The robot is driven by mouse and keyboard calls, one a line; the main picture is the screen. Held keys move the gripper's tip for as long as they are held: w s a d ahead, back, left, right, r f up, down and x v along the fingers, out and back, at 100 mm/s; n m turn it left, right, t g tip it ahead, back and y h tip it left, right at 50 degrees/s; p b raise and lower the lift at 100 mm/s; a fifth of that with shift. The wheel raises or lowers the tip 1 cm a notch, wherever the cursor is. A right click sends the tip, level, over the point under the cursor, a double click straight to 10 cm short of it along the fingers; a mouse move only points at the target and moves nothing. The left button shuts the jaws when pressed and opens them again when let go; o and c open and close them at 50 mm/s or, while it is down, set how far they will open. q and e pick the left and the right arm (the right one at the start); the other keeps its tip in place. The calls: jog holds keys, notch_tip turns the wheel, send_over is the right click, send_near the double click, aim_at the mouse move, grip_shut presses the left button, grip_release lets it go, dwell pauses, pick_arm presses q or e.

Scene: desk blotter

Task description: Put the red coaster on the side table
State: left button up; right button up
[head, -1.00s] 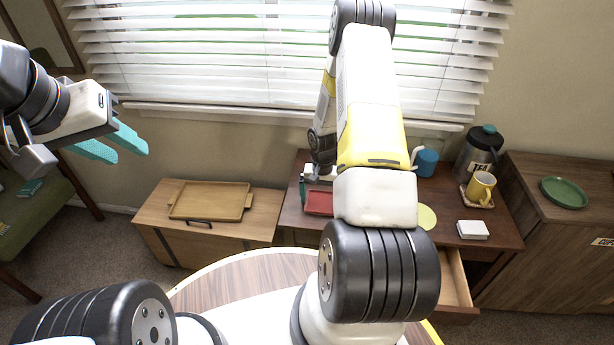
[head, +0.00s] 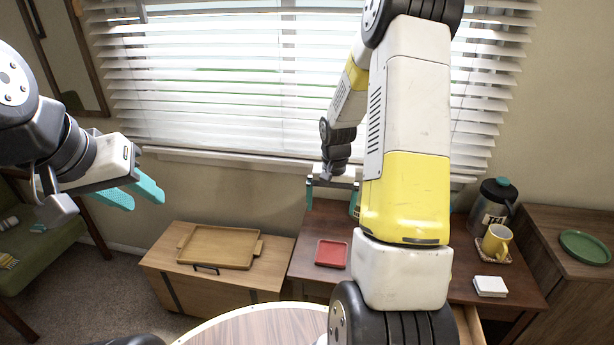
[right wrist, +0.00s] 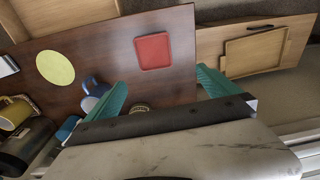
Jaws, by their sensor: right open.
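The red coaster (head: 331,253) lies flat on the dark wooden desk (head: 310,222). It also shows in the right wrist view (right wrist: 153,52), ahead of the fingers. My right gripper (head: 332,198) is open and empty, pointing down above the back of the desk, beyond and apart from the coaster. Its teal fingers stand wide apart in the right wrist view (right wrist: 160,90). My left gripper (head: 133,194) is open and empty in the air at the left. I cannot tell for sure which furniture is the side table; a low wooden cabinet (head: 165,262) stands left of the desk.
A wooden tray (head: 218,248) covers much of the low cabinet. A yellow mug (head: 497,240), a tea flask (head: 492,205) and white coasters (head: 490,286) are on the desk's right. A lime disc (right wrist: 55,68) and blue cup (right wrist: 93,88) lie nearby. A green plate (head: 586,247) is on the right cabinet.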

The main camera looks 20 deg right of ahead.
jog(key=s+a+r+n+t, duration=0.1)
jog(key=s+a+r, duration=0.2)
jog(key=r, duration=0.6)
jog(key=s+a+r+n+t, duration=0.15)
jog(key=s+r, duration=0.25)
jog(key=r, duration=0.4)
jog(key=s+a+r+n+t+y, duration=0.1)
jog(key=s+a+r, duration=0.2)
jog(key=s, duration=0.4)
jog(key=s+a+r+n+t+y, duration=0.1)
jog(key=s+a+r+t, duration=0.1)
jog(key=s+a+r, duration=0.2)
jog(key=shift+s+r+n, duration=0.35)
jog(key=shift+s+r, duration=0.9)
jog(key=shift+s, duration=0.6)
jog(key=shift+d, duration=0.1)
